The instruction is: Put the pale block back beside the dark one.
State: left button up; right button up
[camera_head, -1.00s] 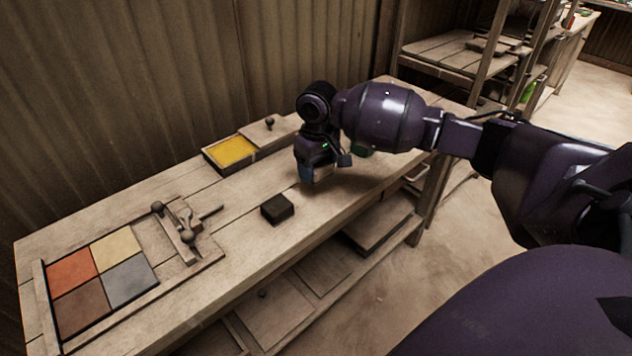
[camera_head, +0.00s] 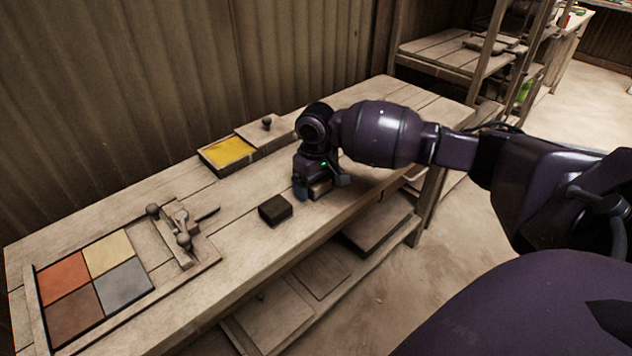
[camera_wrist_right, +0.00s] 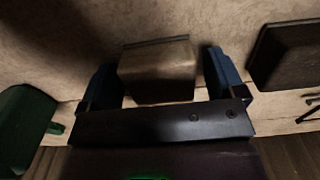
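The pale block (camera_head: 320,187) is on the bench between the fingers of my right gripper (camera_head: 321,188), partly hidden by them. The wrist view shows the block (camera_wrist_right: 158,70) with a finger on either side and narrow gaps, clearest on its right, so my right gripper (camera_wrist_right: 163,82) looks open around it. The dark block (camera_head: 275,210) sits on the bench to the left, a short gap away from the gripper; it also shows at the right edge of the wrist view (camera_wrist_right: 287,55). My left gripper is in neither view.
A yellow-filled tray (camera_head: 229,153) stands behind. A green object (camera_wrist_right: 25,130) is left in the wrist view. Bare bench (camera_head: 240,230) lies around the dark block.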

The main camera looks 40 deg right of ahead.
jog(key=shift+r, duration=0.3)
notch_tip(320, 180, up, 12)
jog(key=p, duration=0.3)
jog(key=shift+f, duration=0.15)
dwell(0.4)
